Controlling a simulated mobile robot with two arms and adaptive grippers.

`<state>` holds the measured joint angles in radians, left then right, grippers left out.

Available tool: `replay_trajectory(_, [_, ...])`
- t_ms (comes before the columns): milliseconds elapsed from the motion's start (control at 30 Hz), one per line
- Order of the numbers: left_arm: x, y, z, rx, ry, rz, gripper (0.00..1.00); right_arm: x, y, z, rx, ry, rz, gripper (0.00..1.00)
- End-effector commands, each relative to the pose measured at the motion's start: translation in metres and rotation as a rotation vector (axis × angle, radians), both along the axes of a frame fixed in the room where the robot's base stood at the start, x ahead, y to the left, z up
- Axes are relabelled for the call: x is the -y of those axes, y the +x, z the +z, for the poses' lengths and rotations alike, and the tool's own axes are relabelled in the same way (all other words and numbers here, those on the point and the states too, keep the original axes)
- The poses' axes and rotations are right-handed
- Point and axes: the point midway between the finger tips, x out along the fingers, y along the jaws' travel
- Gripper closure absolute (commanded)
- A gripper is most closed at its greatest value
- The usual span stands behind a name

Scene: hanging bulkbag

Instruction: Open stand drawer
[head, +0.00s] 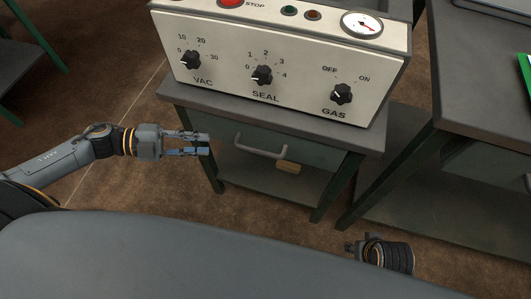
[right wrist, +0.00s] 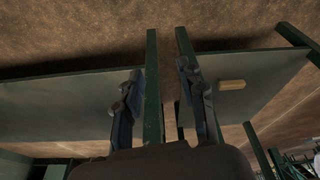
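The stand (head: 350,132) has a grey top and green legs, with a grey-green drawer (head: 312,152) under its top. The drawer looks shut. Its pale bar handle (head: 262,153) sits on the middle of the front. My left gripper (head: 205,144) is at the left end of the drawer front in the head view, left of the handle and apart from it. Its fingers are parallel with a gap between them, and nothing is held. My right gripper (right wrist: 160,95) has its fingers apart in the right wrist view. Green legs show between and beyond them. In the head view it is mostly hidden.
A control box (head: 290,60) with several knobs stands on the stand. A small tan block (head: 288,167) shows below the handle; it also shows in the right wrist view (right wrist: 232,85). Another table (head: 480,80) stands close on the right.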

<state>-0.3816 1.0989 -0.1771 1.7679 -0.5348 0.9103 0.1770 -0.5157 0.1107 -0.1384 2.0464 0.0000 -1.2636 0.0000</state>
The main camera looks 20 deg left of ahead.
Motion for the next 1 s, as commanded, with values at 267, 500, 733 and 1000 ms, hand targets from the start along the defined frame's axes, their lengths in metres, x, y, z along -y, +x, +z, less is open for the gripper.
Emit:
replay_trajectory(267, [0.025, -0.004, 0.001, 0.013, 0.005, -0.062, 0.78, 0.001, 0.001, 0.019, 0.014, 0.001, -0.002, 0.60])
replay_trajectory(500, [0.072, 0.012, -0.009, 0.013, 0.002, -0.059, 0.78, 0.001, -0.002, 0.046, 0.028, 0.002, -0.003, 0.60])
replay_trajectory(733, [0.113, 0.024, -0.018, 0.014, 0.003, -0.059, 0.78, 0.002, -0.004, 0.061, 0.035, 0.001, -0.004, 0.60])
replay_trajectory(1000, [0.134, 0.031, -0.024, 0.010, 0.006, -0.056, 0.78, 0.002, -0.006, 0.066, 0.036, 0.002, -0.005, 0.60])
